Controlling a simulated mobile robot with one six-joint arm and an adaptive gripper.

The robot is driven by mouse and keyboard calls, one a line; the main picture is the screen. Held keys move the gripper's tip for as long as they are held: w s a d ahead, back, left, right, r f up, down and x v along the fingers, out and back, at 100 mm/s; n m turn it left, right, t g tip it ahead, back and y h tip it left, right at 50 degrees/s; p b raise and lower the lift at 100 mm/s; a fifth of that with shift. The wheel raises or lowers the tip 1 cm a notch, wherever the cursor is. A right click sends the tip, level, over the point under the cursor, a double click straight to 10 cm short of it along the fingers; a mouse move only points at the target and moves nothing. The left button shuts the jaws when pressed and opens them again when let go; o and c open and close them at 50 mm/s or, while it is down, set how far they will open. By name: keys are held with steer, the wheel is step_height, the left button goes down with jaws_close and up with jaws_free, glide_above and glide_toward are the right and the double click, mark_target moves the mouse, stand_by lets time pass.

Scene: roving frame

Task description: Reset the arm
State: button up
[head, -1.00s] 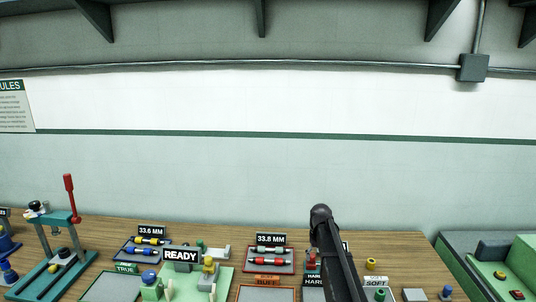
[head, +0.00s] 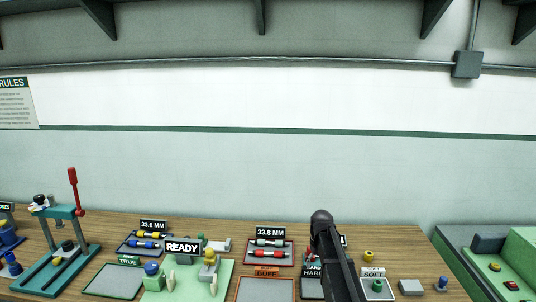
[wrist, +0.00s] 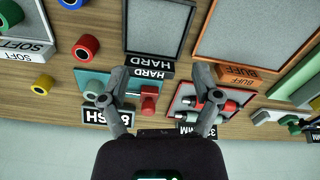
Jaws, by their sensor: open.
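My gripper (wrist: 160,85) is open and empty in the wrist view, its two fingers spread above the bench. Between and below the fingers lie a teal stand with a red part (wrist: 149,98) and the edge of the red-rimmed 33.8 MM tray (wrist: 182,98). In the head view my dark arm rises at the right of centre, in front of the HARD tray (head: 311,287); the gripper's fingers do not show there.
A teal press with a red lever (head: 73,190) stands at the left. The 33.6 MM tray (head: 130,250), a green READY fixture (head: 225,275), the BUFF tray (head: 266,290) and SOFT items (head: 376,286) cover the wooden bench. Green equipment (head: 500,265) stands at the right.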

steer(key=s+f+m+b, duration=0.1)
steer(key=s+f+b, duration=0.3)
steer(key=s, duration=0.8)
steer(key=s+a+f+b, duration=0.1)
steer(key=s+f+b, duration=0.3)
steer(key=s, duration=0.9)
steer(key=shift+s+f+m, duration=0.2)
steer(key=shift+f+m, duration=0.15)
steer(key=shift+m, duration=0.05)
